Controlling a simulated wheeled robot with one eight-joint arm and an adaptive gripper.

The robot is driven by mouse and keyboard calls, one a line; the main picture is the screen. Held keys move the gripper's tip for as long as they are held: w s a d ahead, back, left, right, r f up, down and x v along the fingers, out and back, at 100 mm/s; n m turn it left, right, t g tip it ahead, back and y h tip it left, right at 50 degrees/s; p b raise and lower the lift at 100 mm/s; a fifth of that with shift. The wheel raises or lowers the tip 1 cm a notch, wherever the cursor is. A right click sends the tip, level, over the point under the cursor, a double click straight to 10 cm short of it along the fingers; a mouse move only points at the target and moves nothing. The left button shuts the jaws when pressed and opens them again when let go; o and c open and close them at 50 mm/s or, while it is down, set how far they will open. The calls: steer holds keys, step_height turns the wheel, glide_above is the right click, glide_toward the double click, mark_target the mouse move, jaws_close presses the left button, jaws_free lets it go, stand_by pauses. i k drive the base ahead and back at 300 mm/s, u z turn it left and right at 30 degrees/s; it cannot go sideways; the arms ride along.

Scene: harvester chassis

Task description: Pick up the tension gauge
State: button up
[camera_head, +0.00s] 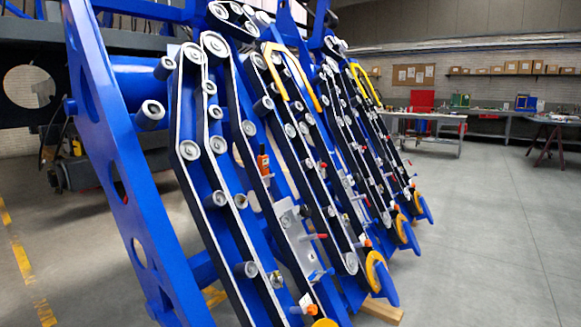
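A small orange device with a dark upper end (264,163), which looks like the tension gauge, sits upright among the belts of the blue harvester chassis (112,165). It is near the middle of the view, just above a grey metal bracket. It is small here, so I cannot tell how it is supported. My gripper is not in view.
Slanted black belts on grey rollers (189,149) run close around the device. Yellow curved guides (377,272) jut out at the lower ends. A wooden block (382,310) lies on the floor below. Open grey floor (490,230) spreads right; workbenches (430,118) stand behind.

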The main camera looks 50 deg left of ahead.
mark_target(263, 159)
steer(key=i, duration=2.5)
steer(key=u, duration=3.55)
steer(key=i, duration=1)
steer(key=z, duration=0.05)
